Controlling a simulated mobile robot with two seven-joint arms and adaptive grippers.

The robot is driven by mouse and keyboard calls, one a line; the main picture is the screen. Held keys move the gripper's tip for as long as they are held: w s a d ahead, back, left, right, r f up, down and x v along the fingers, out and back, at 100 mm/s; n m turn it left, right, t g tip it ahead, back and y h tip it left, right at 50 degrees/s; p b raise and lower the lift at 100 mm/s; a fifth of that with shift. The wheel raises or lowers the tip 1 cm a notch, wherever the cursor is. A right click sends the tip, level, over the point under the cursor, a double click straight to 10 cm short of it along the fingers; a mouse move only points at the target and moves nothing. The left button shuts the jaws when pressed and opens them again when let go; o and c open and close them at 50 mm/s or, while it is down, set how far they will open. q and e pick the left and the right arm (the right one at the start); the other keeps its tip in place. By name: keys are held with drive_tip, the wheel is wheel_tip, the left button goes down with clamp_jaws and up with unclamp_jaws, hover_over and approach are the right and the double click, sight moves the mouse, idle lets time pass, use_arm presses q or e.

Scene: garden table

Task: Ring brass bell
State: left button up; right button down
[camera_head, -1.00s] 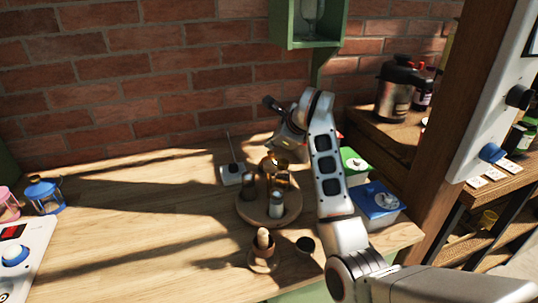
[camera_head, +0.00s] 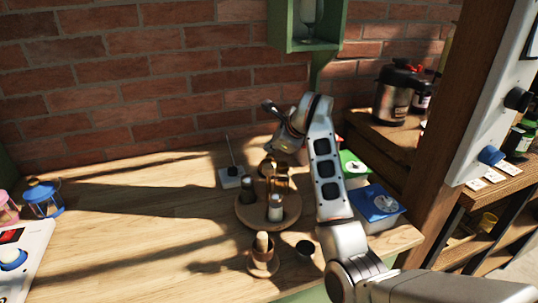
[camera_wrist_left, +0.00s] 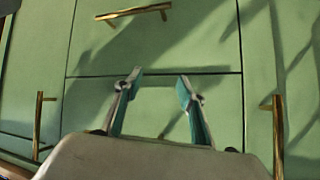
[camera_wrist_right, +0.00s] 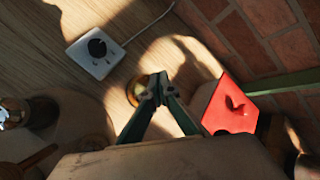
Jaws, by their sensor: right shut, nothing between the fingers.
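A small round brass thing, likely the bell (camera_wrist_right: 134,92), shows in the right wrist view, partly hidden behind my right gripper (camera_wrist_right: 160,88). That gripper is shut and empty, its fingertips beside the brass thing in the picture; I cannot tell whether they touch. In the head view a brass-coloured top (camera_head: 267,168) shows behind the round wooden tray, below my right gripper's wrist. My left gripper (camera_wrist_left: 158,82) is open and empty in front of green drawers, and is not in the head view.
The round wooden tray (camera_head: 250,214) holds several jars and shakers. Blue (camera_head: 376,203) and red (camera_wrist_right: 229,108) boxes are nearby. The table's left-middle is clear.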

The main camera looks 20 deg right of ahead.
use_arm(q)
drive_tip(key=shift+w+r, duration=0.1)
drive_tip(key=shift+w, duration=0.15)
drive_tip(key=shift+w+a+r, duration=0.1)
drive_tip(key=shift+w, duration=0.15)
